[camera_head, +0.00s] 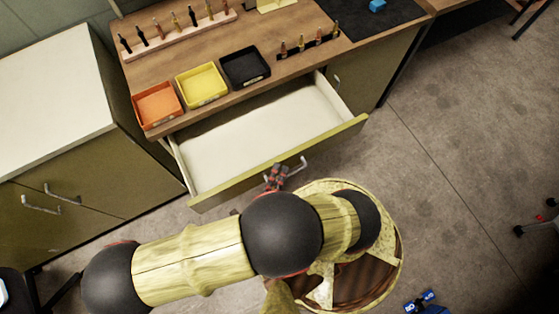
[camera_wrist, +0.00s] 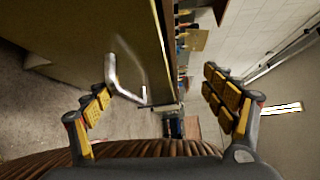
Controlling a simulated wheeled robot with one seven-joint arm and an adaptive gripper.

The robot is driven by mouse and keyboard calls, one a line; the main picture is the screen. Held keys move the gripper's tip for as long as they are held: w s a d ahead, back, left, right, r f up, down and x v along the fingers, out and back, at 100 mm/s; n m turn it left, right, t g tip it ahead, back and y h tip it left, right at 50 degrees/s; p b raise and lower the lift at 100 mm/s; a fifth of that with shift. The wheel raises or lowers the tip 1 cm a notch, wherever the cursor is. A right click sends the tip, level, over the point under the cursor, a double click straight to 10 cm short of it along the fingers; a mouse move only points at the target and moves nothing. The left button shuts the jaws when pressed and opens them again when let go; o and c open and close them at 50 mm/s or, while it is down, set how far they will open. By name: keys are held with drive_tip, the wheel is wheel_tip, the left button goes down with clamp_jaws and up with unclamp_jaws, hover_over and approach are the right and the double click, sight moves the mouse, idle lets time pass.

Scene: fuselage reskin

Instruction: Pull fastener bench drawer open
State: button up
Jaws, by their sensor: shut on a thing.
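The fastener bench drawer (camera_head: 265,130) stands pulled well out from under the wooden bench top, and its pale inside looks empty. Its olive front (camera_head: 280,165) carries a metal bar handle (camera_head: 293,168). In the wrist view, the handle (camera_wrist: 124,78) lies between the fingers of my gripper (camera_wrist: 160,80), close against the left finger, with the fingers well apart. The drawer front (camera_wrist: 100,30) fills the upper left there. My arm hides part of the floor before the drawer.
On the bench top (camera_head: 195,50) stand an orange tray (camera_head: 157,105), a yellow tray (camera_head: 202,85) and a black tray (camera_head: 245,68). Racks of small tools stand behind and beside them. A white-topped cabinet (camera_head: 50,90) is at left. Open floor (camera_head: 460,150) lies at right.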

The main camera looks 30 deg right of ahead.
drive_tip(key=shift+o, duration=0.3)
drive_tip(key=shift+s+a+r+h, duration=0.15)
drive_tip(key=shift+s+r, duration=0.15)
drive_tip(key=shift+s, duration=0.25)
drive_tip(key=shift+s+r+h, duration=0.15)
drive_tip(key=shift+s+r, duration=0.1)
drive_tip(key=shift+s, duration=0.25)
drive_tip(key=shift+s+a+f, duration=0.1)
drive_tip(key=shift+s+a, duration=0.3)
drive_tip(key=shift+s, duration=0.15)
drive_tip(key=shift+c, duration=0.3)
drive_tip(key=shift+s, duration=0.25)
drive_tip(key=c, duration=1)
drive_tip(key=shift+f, duration=0.1)
drive_tip(key=shift+w+a+f+p, duration=0.1)
drive_tip(key=shift+a+f+p, duration=0.1)
drive_tip(key=shift+p, duration=0.1)
